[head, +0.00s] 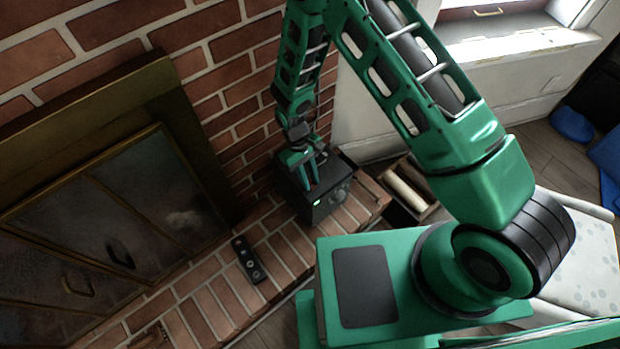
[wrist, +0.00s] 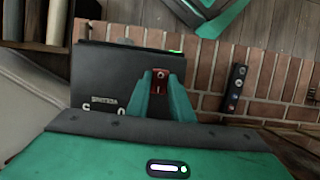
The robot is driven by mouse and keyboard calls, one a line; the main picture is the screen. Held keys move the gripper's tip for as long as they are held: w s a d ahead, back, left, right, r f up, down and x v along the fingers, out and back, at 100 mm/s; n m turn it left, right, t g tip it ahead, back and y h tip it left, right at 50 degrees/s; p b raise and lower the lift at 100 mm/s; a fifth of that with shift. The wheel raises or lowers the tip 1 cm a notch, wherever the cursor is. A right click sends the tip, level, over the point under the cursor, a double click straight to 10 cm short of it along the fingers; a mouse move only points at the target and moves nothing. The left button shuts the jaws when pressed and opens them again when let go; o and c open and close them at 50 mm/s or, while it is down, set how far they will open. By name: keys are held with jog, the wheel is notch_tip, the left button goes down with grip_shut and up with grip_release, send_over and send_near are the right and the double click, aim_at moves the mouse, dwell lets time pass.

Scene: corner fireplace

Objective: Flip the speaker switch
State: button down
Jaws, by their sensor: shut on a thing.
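The speaker is a black box on the brick hearth in the head view (head: 340,205) and fills the middle of the wrist view (wrist: 100,72). A small green light shows on its front edge. The red switch (wrist: 158,88) is on its top in the wrist view, with a white mark on it. My gripper (head: 309,180) reaches down onto the speaker. In the wrist view its two green fingers (wrist: 162,80) are on either side of the switch and shut on it. The fingers hide the switch's sides, and in the head view I cannot make the switch out.
A black remote (head: 248,260) lies on the brick hearth (head: 285,245), left of the speaker; it also shows in the wrist view (wrist: 236,88). The fireplace doors (head: 110,230) are at the left. The brick wall stands close behind the speaker. A wooden box (head: 410,195) is at its right.

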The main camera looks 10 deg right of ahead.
jog(key=shift+w, duration=0.1)
jog(key=c, duration=1.6)
grip_release()
jog(key=shift+o, duration=0.2)
jog(key=v, duration=1)
jog(key=shift+r, duration=0.4)
